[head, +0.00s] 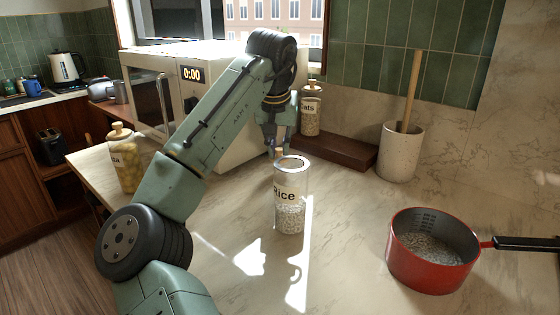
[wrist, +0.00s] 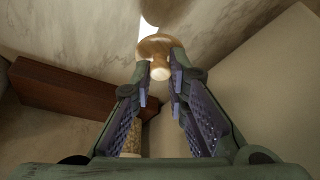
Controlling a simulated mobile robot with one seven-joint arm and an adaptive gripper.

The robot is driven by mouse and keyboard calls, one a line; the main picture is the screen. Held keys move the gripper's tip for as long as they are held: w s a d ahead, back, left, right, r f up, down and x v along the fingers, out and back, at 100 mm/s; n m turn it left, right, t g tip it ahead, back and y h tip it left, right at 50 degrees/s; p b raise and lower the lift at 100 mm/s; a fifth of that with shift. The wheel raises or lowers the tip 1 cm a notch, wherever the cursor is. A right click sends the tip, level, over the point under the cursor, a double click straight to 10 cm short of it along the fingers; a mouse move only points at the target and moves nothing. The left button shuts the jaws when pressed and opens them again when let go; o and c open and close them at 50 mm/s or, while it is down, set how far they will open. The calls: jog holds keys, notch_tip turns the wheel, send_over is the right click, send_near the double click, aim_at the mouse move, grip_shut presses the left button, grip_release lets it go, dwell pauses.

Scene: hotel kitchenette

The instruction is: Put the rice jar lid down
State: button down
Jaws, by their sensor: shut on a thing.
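The rice jar (head: 289,205) stands upright on the counter, a clear cylinder labelled "Rice" with white grains in its lower part. My gripper (head: 277,149) is just behind the jar's top in the head view, reaching downward. In the wrist view my gripper (wrist: 161,75) is shut on the rice jar lid (wrist: 154,48), a round wooden lid with a pale knob between the fingertips. The lid is mostly hidden in the head view, and I cannot tell whether it touches the counter.
A red pot (head: 428,262) with its handle to the right stands at front right. A dark wooden board (head: 340,151), an oats jar (head: 311,112) and a utensil crock (head: 400,155) are behind. The microwave (head: 235,110) is at back left, another jar (head: 126,165) at left. Front counter is clear.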

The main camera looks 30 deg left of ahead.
aim_at(279, 155)
jog(key=shift+f, duration=2)
jog(key=shift+f, duration=0.1)
jog(key=c, duration=1.6)
grip_release()
jog(key=shift+o, duration=0.2)
jog(key=shift+r, duration=0.25)
jog(key=v, duration=1.1)
jog(key=shift+s+r+b, duration=0.2)
jog(key=shift+r+b, duration=0.1)
jog(key=shift+b, duration=0.1)
jog(key=shift+d, duration=0.1)
